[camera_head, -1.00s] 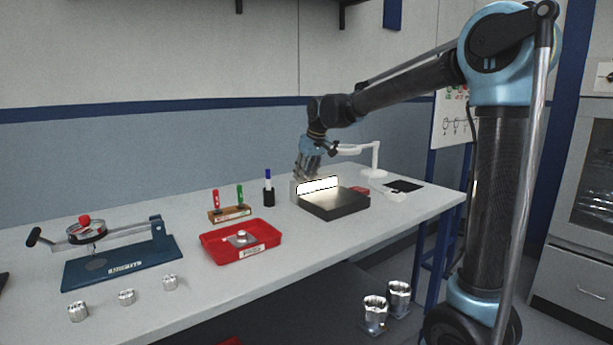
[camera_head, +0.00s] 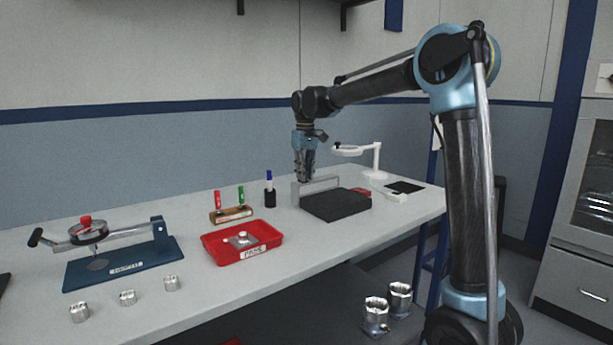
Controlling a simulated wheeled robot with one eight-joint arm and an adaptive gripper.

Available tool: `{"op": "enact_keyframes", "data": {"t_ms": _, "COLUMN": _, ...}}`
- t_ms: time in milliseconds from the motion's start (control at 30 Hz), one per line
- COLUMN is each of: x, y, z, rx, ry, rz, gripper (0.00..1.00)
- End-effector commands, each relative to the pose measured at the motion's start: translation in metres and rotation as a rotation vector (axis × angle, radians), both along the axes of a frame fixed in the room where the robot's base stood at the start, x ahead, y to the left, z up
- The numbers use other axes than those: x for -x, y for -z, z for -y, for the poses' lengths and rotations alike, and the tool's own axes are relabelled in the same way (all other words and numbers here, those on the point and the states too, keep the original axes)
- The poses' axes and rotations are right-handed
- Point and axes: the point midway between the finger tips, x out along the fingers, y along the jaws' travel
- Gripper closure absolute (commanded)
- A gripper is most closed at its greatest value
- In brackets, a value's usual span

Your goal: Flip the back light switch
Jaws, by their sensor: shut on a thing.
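The back light (camera_head: 330,184) is an upright grey panel in a frame at the rear of a black block on the bench. The switch itself is not distinguishable and may be hidden by the fingers.
The black block (camera_head: 336,205) stands in front of the panel. A white ring lamp (camera_head: 376,160) is to the right. A marker holder (camera_head: 270,196), a wooden rack (camera_head: 231,215) and a red tray (camera_head: 216,250) lie to the left.

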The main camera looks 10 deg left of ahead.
Motion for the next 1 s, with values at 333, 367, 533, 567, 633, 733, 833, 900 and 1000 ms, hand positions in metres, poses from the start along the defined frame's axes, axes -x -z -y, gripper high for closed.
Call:
{"op": "enact_keyframes", "data": {"t_ms": 333, "x": -0.0041, "y": -0.0014, "z": -0.0012, "rx": 0.053, "ry": 0.002, "rz": -0.041, "gripper": 1.0}}
{"op": "enact_keyframes", "data": {"t_ms": 367, "x": -0.0041, "y": -0.0014, "z": -0.0012, "rx": 0.053, "ry": 0.002, "rz": -0.041, "gripper": 1.0}}
{"op": "enact_keyframes", "data": {"t_ms": 533, "x": -0.0043, "y": -0.0014, "z": -0.001, "rx": 0.053, "ry": 0.003, "rz": -0.04, "gripper": 1.0}}
{"op": "enact_keyframes", "data": {"t_ms": 567, "x": -0.0044, "y": -0.0014, "z": -0.0011, "rx": 0.053, "ry": 0.003, "rz": -0.04, "gripper": 0.79}}
{"op": "enact_keyframes", "data": {"t_ms": 633, "x": -0.0042, "y": -0.0014, "z": -0.0011, "rx": 0.052, "ry": 0.003, "rz": -0.041, "gripper": 0.63}}
{"op": "enact_keyframes", "data": {"t_ms": 733, "x": -0.0036, "y": -0.0013, "z": -0.0013, "rx": 0.052, "ry": 0.002, "rz": -0.041, "gripper": 0.63}}
{"op": "enact_keyframes", "data": {"t_ms": 833, "x": -0.0031, "y": -0.0012, "z": -0.0014, "rx": 0.052, "ry": 0.002, "rz": -0.042, "gripper": 0.63}}
{"op": "enact_keyframes", "data": {"t_ms": 900, "x": -0.0028, "y": -0.0012, "z": -0.0014, "rx": 0.052, "ry": 0.002, "rz": -0.042, "gripper": 0.63}}
{"op": "enact_keyframes", "data": {"t_ms": 1000, "x": -0.0027, "y": -0.0028, "z": -0.0016, "rx": 0.052, "ry": 0.001, "rz": -0.043, "gripper": 0.63}}
